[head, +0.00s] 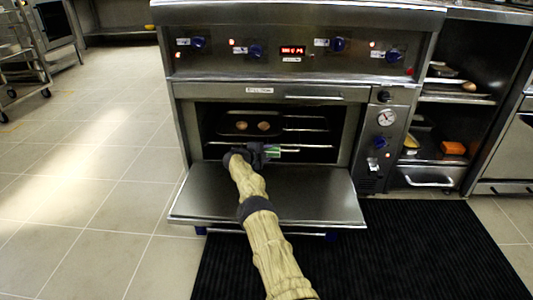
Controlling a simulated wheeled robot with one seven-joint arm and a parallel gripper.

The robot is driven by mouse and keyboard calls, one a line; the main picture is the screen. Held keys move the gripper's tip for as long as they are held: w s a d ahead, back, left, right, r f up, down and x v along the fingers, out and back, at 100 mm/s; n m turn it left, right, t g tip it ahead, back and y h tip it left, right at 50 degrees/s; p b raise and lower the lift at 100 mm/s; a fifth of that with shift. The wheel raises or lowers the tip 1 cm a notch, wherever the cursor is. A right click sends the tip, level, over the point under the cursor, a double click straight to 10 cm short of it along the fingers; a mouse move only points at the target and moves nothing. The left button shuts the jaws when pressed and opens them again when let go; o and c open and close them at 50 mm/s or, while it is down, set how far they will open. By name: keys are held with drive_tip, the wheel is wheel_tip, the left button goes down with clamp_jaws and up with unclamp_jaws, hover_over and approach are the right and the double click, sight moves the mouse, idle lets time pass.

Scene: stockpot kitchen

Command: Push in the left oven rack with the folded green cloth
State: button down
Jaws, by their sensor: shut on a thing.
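The oven (181,125) stands ahead with its door (310,200) folded down flat. Inside, a dark tray (236,116) with two small round brown items sits at the left. Metal oven racks (305,129) show as thin bars, and a lower bar (312,146) runs near the opening. My gripper (268,152) is at the oven mouth above the open door, shut on a small green thing, the folded green cloth (274,152). The cloth is at or close to the lower rack's front bar; I cannot tell if they touch. My gripper and wrist hide part of the rack front.
Knobs (256,51) line the panel above, and a gauge (387,117) is on the right. Open shelves (455,99) at the right hold an orange item (453,148). A black mat (420,250) lies in front. Tiled floor (100,180) is clear at the left, with a wheeled rack (22,70) farther back.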

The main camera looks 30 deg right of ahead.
drive_tip(key=shift+a+f, duration=0.1)
drive_tip(key=shift+f, duration=0.2)
drive_tip(key=shift+w+d+r+b, duration=0.1)
drive_tip(key=shift+d+r+b, duration=0.2)
drive_tip(key=shift+r, duration=0.3)
idle(0.9)
drive_tip(key=shift+r+p, duration=0.25)
drive_tip(key=shift+p, duration=0.35)
idle(0.4)
drive_tip(key=shift+f, duration=0.2)
drive_tip(key=shift+a+f, duration=0.2)
drive_tip(key=shift+f, duration=0.1)
drive_tip(key=shift+s+a+f+p, duration=0.15)
drive_tip(key=shift+s+f+p, duration=0.15)
drive_tip(key=shift+f+p, duration=0.35)
idle(0.5)
drive_tip(key=shift+w+r+b, duration=0.2)
drive_tip(key=shift+r+b, duration=0.45)
drive_tip(key=shift+b, duration=0.45)
idle(0.6)
drive_tip(key=shift+s+r+p, duration=0.1)
drive_tip(key=shift+s+p, duration=0.1)
drive_tip(key=shift+p, duration=1.3)
idle(0.3)
